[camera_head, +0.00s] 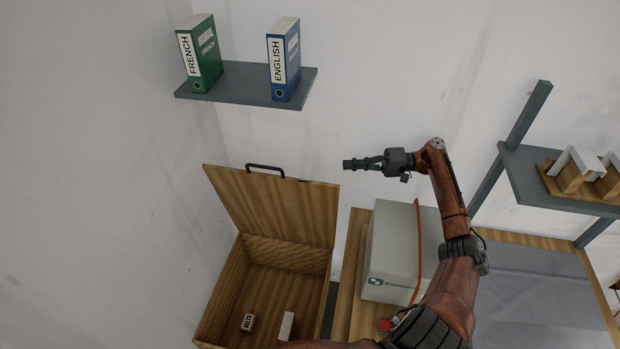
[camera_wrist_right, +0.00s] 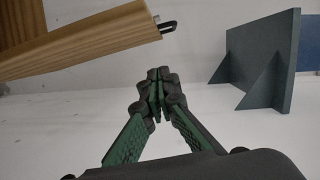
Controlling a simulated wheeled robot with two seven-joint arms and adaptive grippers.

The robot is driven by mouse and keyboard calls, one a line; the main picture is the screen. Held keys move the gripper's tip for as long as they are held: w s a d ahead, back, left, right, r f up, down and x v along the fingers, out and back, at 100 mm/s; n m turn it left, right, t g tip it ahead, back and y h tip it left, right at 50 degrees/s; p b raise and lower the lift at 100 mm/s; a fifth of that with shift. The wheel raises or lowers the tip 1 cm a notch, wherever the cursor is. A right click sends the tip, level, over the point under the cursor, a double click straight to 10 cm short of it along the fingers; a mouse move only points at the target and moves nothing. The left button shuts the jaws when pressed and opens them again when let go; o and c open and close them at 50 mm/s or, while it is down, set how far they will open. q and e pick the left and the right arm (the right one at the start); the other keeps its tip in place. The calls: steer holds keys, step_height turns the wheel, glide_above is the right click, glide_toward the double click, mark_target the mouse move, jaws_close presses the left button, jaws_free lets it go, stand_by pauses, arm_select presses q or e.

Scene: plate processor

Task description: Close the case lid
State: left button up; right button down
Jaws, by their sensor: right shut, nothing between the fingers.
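The wooden case (camera_head: 222,290) stands at the lower left in the head view. Its lid (camera_head: 275,208) is open, raised at the back, with a black handle (camera_head: 265,168) on its top edge. In the right wrist view the lid (camera_wrist_right: 75,40) is at the upper left, with the handle (camera_wrist_right: 168,28) at its end. My right gripper (camera_head: 347,164) is shut and empty, in the air to the right of the lid's upper right corner, apart from it. It also shows in the wrist view (camera_wrist_right: 157,75). My left gripper is not in view.
A small labelled box (camera_head: 248,322) and a white block (camera_head: 287,326) lie inside the case. A grey machine (camera_head: 385,245) with an orange handle stands right of it. A wall shelf (camera_head: 245,85) with a green binder (camera_head: 200,55) and a blue binder (camera_head: 284,60) hangs above.

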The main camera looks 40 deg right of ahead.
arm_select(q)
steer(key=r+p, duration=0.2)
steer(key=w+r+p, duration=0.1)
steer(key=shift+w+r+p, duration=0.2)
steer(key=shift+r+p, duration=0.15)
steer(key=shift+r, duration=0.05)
arm_select(e)
steer(key=w+a+f, duration=0.1)
steer(key=w+a, duration=0.2)
steer(key=a, duration=0.8)
steer(key=shift+w, duration=0.3)
steer(key=shift+d, duration=0.1)
